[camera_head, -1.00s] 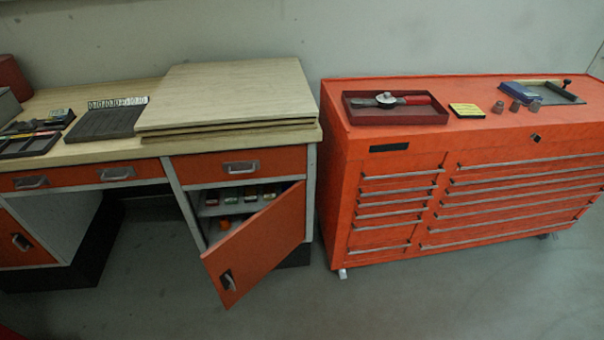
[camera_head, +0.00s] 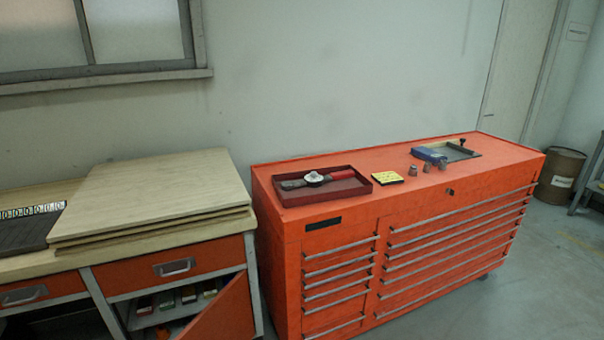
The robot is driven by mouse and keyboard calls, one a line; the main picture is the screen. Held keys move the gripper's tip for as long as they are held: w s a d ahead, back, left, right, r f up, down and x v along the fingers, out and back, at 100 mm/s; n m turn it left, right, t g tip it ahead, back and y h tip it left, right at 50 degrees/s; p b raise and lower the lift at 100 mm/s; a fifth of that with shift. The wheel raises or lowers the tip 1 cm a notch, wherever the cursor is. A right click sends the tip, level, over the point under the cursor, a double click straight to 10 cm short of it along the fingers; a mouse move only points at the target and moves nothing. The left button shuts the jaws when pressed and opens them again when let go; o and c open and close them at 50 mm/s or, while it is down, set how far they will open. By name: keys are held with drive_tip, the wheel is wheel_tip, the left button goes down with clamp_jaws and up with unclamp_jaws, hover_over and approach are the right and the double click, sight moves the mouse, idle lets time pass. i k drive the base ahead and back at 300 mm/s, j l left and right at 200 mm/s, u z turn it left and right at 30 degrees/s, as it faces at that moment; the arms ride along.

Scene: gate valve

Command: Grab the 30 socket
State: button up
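Several small grey metal sockets stand upright on top of the orange tool cabinet (camera_head: 450,172). One socket (camera_head: 413,171) is beside the yellow case, another socket (camera_head: 427,167) is to its right, and a third socket (camera_head: 442,164) is close to the blue box. Their size markings are too small to read, so I cannot tell which is the 30. My gripper is not in view.
A red tray (camera_head: 322,186) with a torque wrench (camera_head: 313,178), a yellow case (camera_head: 387,178) and a blue box (camera_head: 428,154) share the cabinet top. Left is a workbench with stacked boards (camera_head: 150,195) and an open cupboard door (camera_head: 222,312). A barrel (camera_head: 560,176) stands far right.

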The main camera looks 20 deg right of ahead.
sight(413, 171)
drive_tip(key=i+l+z, duration=0.45)
drive_tip(key=i, duration=0.3)
drive_tip(key=i+l+z, duration=0.25)
drive_tip(key=i, duration=0.2)
drive_tip(key=i+l+z, duration=0.25)
drive_tip(key=i, duration=0.15)
drive_tip(key=j, duration=0.1)
